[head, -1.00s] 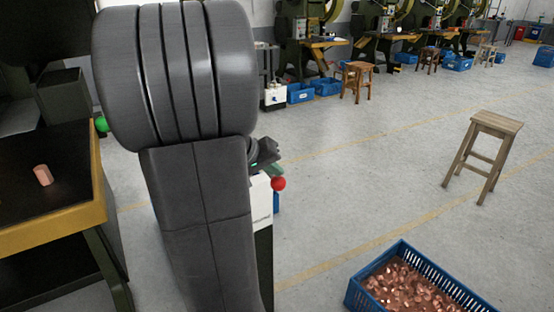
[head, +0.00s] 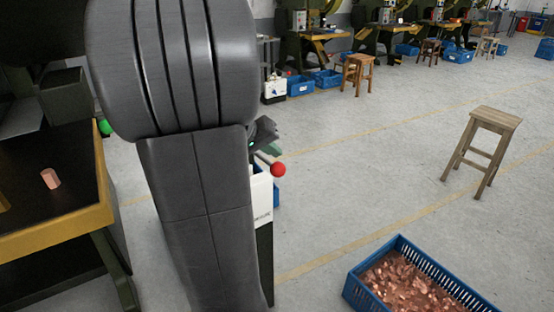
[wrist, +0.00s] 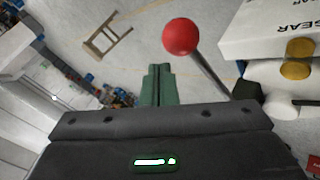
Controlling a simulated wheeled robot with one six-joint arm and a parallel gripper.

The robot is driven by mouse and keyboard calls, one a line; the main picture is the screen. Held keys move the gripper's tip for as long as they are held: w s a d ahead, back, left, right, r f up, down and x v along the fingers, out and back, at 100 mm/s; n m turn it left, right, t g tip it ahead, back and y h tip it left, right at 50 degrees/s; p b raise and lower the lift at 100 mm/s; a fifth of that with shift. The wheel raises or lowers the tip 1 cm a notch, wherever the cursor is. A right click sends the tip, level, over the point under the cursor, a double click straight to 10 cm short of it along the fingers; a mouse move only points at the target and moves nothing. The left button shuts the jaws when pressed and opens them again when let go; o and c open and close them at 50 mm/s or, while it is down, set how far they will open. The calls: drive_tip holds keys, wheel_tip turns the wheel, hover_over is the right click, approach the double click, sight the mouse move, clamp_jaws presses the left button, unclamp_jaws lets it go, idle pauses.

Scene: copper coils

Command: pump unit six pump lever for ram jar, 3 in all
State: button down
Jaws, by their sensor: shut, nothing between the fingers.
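The pump lever shows as a red ball (head: 278,169) on a thin rod beside my arm in the head view. In the wrist view the red ball (wrist: 181,36) stands just beyond and right of my fingertips, with its grey rod slanting down to the right. My gripper (wrist: 157,72) is shut, its green fingers together and empty, apart from the ball in the picture. Whether they touch the rod cannot be told. The white pump unit (head: 262,200) is mostly hidden behind my arm; its lettered white casing (wrist: 265,30) fills the wrist view's upper right. No unit number is readable.
A dark workbench (head: 75,222) with a yellow edge and a copper piece (head: 50,179) stands at left. A blue crate of copper pieces (head: 352,285) is at lower right. A wooden stool (head: 497,118) stands at right. Open floor lies between; presses line the back.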

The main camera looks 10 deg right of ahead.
drive_tip(key=shift+r, duration=0.1)
drive_tip(key=r+p, duration=0.2)
drive_tip(key=r, duration=0.1)
drive_tip(key=r+p, duration=0.1)
drive_tip(key=r, duration=0.1)
drive_tip(key=shift+w+a, duration=0.1)
drive_tip(key=shift+w, duration=0.25)
drive_tip(key=shift+f, duration=0.15)
idle(0.5)
drive_tip(key=shift+s+f+b, duration=0.2)
drive_tip(key=shift+f+b, duration=0.7)
drive_tip(key=shift+f, duration=0.45)
drive_tip(key=shift+s+f+b, duration=0.15)
drive_tip(key=shift+f+b, duration=0.7)
drive_tip(key=shift+f, duration=0.5)
